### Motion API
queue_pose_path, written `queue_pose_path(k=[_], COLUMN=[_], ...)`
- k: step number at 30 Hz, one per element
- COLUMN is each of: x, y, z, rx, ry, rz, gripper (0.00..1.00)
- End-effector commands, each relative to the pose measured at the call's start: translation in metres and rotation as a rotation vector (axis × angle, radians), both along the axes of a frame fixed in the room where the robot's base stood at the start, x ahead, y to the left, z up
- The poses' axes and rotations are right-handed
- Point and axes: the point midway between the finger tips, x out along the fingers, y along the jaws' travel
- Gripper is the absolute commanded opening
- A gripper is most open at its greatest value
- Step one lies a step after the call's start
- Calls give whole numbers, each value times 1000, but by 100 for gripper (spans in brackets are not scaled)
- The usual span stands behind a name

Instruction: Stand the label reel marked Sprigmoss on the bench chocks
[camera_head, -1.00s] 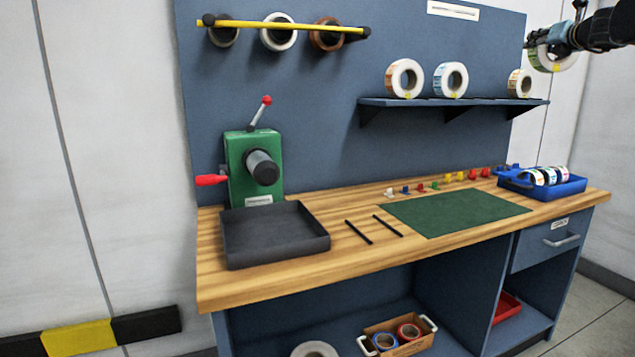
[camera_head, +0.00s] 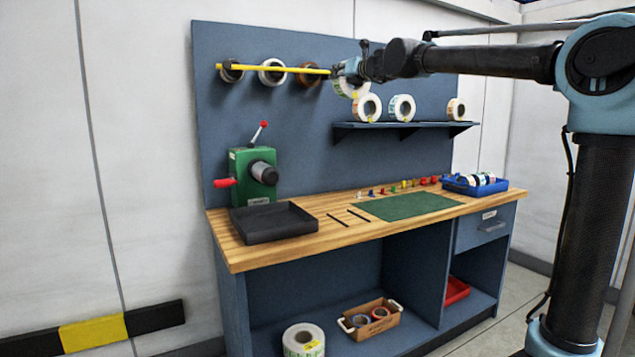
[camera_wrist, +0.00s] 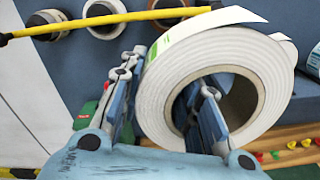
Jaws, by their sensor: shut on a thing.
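My gripper (camera_head: 347,70) is shut on the wall of a white label reel (camera_head: 342,88), held in the air in front of the back panel, near the right end of the yellow rod. In the wrist view, one finger of my gripper (camera_wrist: 168,85) is inside the core and the other outside the rim of the reel (camera_wrist: 158,105). The reel has a green-marked label end; I cannot read a name. Two thin black bars, apparently the bench chocks (camera_head: 333,217), lie bare on the bench top between the grey tray and green mat.
The yellow rod (camera_head: 290,68) carries several reels or rolls close to my gripper. A shelf (camera_head: 405,126) holds three more reels. On the bench (camera_head: 235,255) are a green press (camera_head: 240,165), a dark tray (camera_head: 275,237), a green mat (camera_head: 410,205) and a blue bin (camera_head: 475,190).

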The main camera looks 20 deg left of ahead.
Motion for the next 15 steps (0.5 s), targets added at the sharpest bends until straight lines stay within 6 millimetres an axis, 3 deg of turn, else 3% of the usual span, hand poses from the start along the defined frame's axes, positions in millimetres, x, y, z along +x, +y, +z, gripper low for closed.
queue_pose_path(k=[15], x=[7], y=[-5], z=[-5], rx=[0], ry=[-1], rz=[-9], gripper=[0])
